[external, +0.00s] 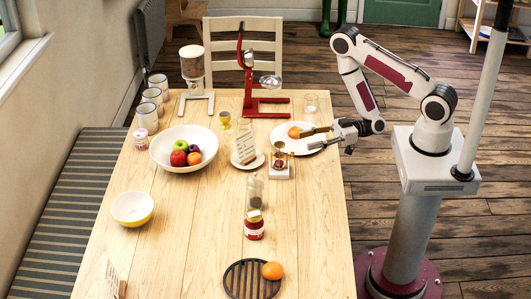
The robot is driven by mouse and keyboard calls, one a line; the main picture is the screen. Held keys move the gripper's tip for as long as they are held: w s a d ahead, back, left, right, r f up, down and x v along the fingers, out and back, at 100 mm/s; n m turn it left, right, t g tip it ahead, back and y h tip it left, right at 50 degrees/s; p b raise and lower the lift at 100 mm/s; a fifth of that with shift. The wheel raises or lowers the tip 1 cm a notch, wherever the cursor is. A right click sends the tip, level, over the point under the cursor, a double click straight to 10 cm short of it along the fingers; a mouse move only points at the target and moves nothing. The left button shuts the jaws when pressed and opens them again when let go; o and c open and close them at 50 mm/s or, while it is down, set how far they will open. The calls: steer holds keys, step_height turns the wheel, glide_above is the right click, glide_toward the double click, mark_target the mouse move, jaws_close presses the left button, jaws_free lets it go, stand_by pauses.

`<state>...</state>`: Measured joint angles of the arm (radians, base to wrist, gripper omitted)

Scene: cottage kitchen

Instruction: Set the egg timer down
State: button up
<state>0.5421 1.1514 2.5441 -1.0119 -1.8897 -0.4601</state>
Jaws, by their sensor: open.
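No egg timer can be made out for certain. A small dark-red and brown object (279,163) on a square white base (279,174) stands in the middle of the table, left of my gripper; it is too small to identify. My gripper (308,140) reaches in from the right with its fingers pointing left. Its fingers are apart, and nothing shows between them. It is over or in front of the white plate (318,132), which bears an orange fruit (295,132). The height above the plate is unclear.
A fruit bowl (158,151), a tilted card on a saucer (236,164), a glass container (255,188) and a red jar (254,229) stand nearby. A red stand (248,85) rises behind. A dark trivet (236,284) is in front. The table's right front is clear.

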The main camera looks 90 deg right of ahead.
steer(key=shift+w+d+r+n+g+h, duration=0.9)
steer(key=shift+w+r+n+g+h, duration=0.55)
steer(key=shift+w+g, duration=1.15)
steer(key=s+d+r+m+g+h, duration=0.1)
steer(key=s+d+r+m+h, duration=0.2)
steer(key=r, duration=0.4)
steer(key=s+d+r+m+g+h, duration=0.1)
steer(key=s+r+g+h, duration=0.2)
steer(key=r, duration=0.4)
steer(key=s+a+r+m+g+y, duration=0.1)
steer(key=s+a+r, duration=0.2)
steer(key=s, duration=0.7)
steer(key=s+a+r+m+y, duration=0.1)
steer(key=s+a+r+m, duration=0.1)
steer(key=s, duration=0.9)
steer(key=shift+a+r+g, duration=0.4)
steer(key=shift+a+r, duration=0.5)
steer(key=shift+a, duration=0.35)
